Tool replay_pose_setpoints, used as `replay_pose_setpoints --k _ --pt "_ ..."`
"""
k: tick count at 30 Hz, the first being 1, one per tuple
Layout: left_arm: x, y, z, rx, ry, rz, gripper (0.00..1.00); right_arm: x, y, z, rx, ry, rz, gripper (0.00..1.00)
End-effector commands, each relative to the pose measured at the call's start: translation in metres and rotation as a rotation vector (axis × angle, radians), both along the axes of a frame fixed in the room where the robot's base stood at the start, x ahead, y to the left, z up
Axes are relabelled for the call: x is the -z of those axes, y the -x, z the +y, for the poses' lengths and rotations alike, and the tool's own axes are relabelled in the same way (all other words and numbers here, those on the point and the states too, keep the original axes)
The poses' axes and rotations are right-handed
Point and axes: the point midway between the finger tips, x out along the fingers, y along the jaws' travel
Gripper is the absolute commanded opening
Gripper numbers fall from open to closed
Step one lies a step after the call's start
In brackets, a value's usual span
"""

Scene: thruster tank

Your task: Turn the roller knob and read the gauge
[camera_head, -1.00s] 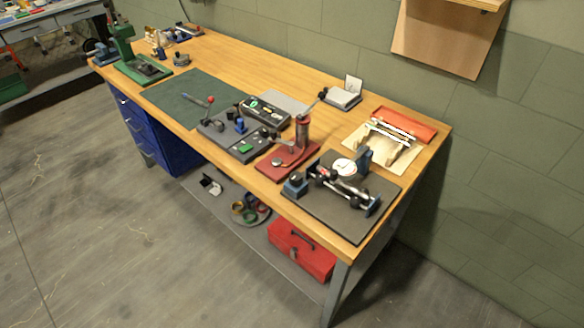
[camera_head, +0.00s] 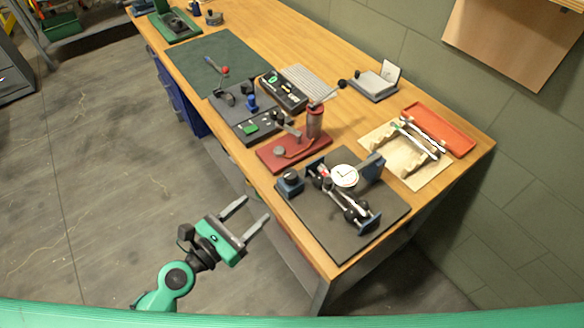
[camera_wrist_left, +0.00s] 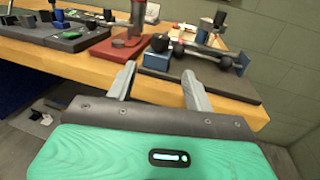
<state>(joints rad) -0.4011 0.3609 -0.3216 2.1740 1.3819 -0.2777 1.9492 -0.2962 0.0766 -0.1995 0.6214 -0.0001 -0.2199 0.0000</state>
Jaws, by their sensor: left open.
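The roller fixture is on a dark grey plate (camera_head: 388,215) at the near right end of the wooden bench. A dark round knob (camera_head: 291,174) sits on a small blue block at its left side; it also shows in the left wrist view (camera_wrist_left: 160,42). A roller shaft with black wheels (camera_head: 352,212) lies across the fixture. The white round dial gauge (camera_head: 345,175) stands behind the shaft; its reading is too small to tell. My left gripper (camera_head: 256,209) is open and empty, off the bench's front edge, apart from the knob. My right gripper is out of view.
A red-based press (camera_head: 295,152) stands left of the fixture, with a grey tool board (camera_head: 240,118) beyond it. A wooden cradle (camera_head: 405,155) and an orange tray (camera_head: 440,130) lie behind. The bench's front edge is near my left gripper; open floor is to its left.

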Motion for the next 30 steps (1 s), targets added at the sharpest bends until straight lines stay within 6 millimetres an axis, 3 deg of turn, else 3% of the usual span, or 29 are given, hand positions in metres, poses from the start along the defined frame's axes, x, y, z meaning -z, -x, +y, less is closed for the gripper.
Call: replay_pose_setpoints --k 5,21,30 --pt "-0.006 -0.01 -0.01 0.002 0.017 0.003 0.53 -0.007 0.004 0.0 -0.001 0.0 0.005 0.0" --pt "-0.005 -0.086 -0.076 0.002 0.012 0.003 0.53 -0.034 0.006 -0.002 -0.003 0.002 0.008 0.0" --pt "-0.003 -0.102 -0.091 0.002 0.011 0.003 0.53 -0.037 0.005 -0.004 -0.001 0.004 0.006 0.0"
